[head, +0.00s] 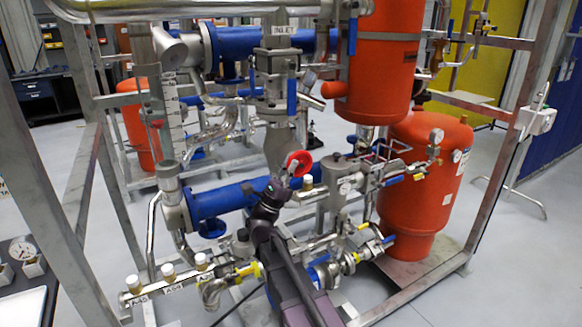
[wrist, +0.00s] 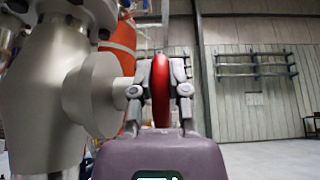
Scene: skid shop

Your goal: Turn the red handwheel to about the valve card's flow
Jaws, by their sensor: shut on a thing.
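The red handwheel (head: 299,162) sits near the middle of the pipe skid in the head view, at the end of my arm. In the wrist view the handwheel (wrist: 160,92) is seen edge-on, upright between my two fingers. My gripper (head: 287,172) is shut on its rim, one finger on each side; the gripper also fills the lower middle of the wrist view (wrist: 160,88). The grey valve body (wrist: 50,90) stands just left of the wheel. The wheel's turn angle cannot be read. I cannot make out a valve card.
Orange tanks (head: 425,175) stand right of the wheel. Grey frame posts (head: 500,150) enclose the skid. Open floor (head: 525,250) lies at the right.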

